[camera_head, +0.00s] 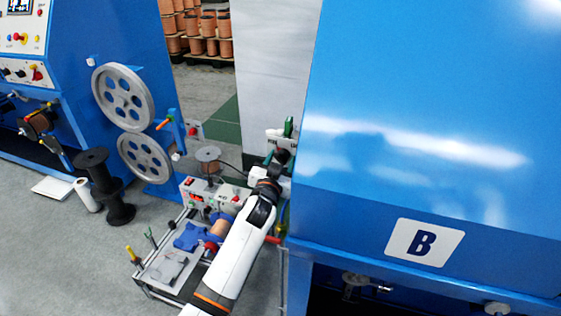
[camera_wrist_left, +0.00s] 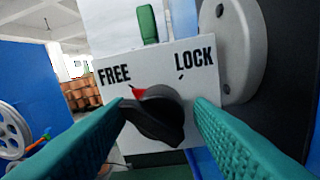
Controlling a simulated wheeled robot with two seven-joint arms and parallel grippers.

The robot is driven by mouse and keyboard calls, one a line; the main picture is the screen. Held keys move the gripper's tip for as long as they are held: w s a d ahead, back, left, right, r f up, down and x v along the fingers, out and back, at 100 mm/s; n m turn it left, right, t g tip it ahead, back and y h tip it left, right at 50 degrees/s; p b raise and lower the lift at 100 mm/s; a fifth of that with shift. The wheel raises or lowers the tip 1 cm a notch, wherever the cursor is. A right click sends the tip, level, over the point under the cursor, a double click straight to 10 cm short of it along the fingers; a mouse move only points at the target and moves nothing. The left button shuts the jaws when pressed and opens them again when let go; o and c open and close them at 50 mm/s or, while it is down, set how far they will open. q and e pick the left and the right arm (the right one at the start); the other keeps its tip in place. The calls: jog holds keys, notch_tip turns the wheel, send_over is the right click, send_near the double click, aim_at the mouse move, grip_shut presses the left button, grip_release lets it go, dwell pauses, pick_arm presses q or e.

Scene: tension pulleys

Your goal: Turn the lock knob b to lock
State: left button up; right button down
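The lock knob b (camera_wrist_left: 160,118) is black with a red pointer and sits on a white plate (camera_wrist_left: 112,45) marked FREE and LOCK. Its red pointer is at the upper left, toward the FREE mark. My left gripper (camera_wrist_left: 160,108) is open, with one teal finger on each side of the knob; I cannot tell whether either finger touches it. In the head view my left gripper (camera_head: 281,157) is at the left side of the blue machine B (camera_head: 430,150), and the knob cannot be made out there. My right gripper is not in view.
A green handle (camera_wrist_left: 147,24) rises behind the plate, and a round grey part (camera_wrist_left: 235,50) stands to its right. A bench (camera_head: 165,265) with tools and a blue cloth lies beside my left arm. Two grey pulleys (camera_head: 123,97) stand at another blue machine.

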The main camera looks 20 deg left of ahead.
pick_arm(q)
jog(key=c, duration=0.7)
jog(key=shift+m, duration=0.3)
jog(key=m, duration=0.3)
jog(key=shift+m, duration=0.3)
jog(key=m, duration=0.4)
jog(key=shift+m+t+h, duration=0.3)
jog(key=shift+m, duration=0.1)
jog(key=m, duration=0.5)
jog(key=shift+f+m, duration=0.1)
jog(key=shift+m, duration=0.3)
jog(key=shift+o, duration=0.2)
jog(key=shift+f+m+h, duration=0.2)
jog(key=shift+m+h, duration=0.1)
jog(key=shift+m, duration=1.6)
jog(key=shift+s, duration=0.1)
